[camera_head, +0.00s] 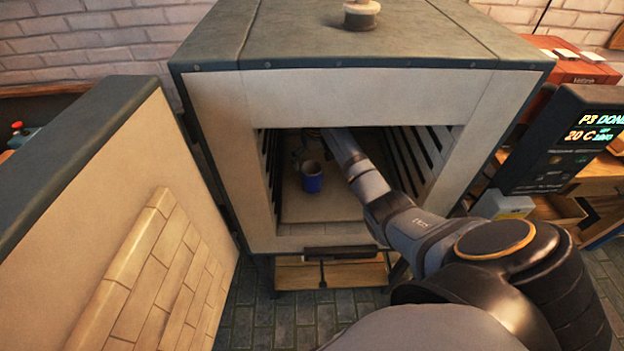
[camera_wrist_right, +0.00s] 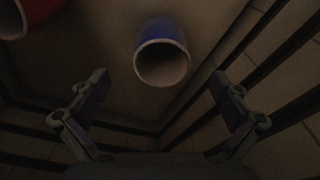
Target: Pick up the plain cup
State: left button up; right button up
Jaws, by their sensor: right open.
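A blue cup (camera_head: 311,180) stands upright on the kiln floor (camera_head: 330,209) in the head view. The blue cup (camera_wrist_right: 162,55) also shows in the wrist view, its pale open rim facing the camera, just beyond and between my fingers. A reddish cup (camera_wrist_right: 18,18) is cut off at the upper left corner of the wrist view. I cannot tell from its dim, partial view whether it is decorated. My right gripper (camera_wrist_right: 160,92) reaches inside the kiln with its two fingers spread apart and nothing between them. In the head view its fingers are dark and partly hidden. My left gripper is out of view.
The kiln (camera_head: 340,95) has its thick door (camera_head: 110,190) swung open at the left. Its opening has side walls with dark slots close to my right arm. A control box (camera_head: 565,140) showing "P3 DONE" and 20 C stands at the right.

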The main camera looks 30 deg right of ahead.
aim_at(312, 180)
jog(key=f, duration=0.3)
jog(key=w+f, duration=0.1)
jog(key=f, duration=0.6)
jog(key=shift+w+f, duration=0.2)
jog(key=shift+f, duration=0.05)
jog(key=shift+s, duration=0.2)
jog(key=c, duration=1.4)
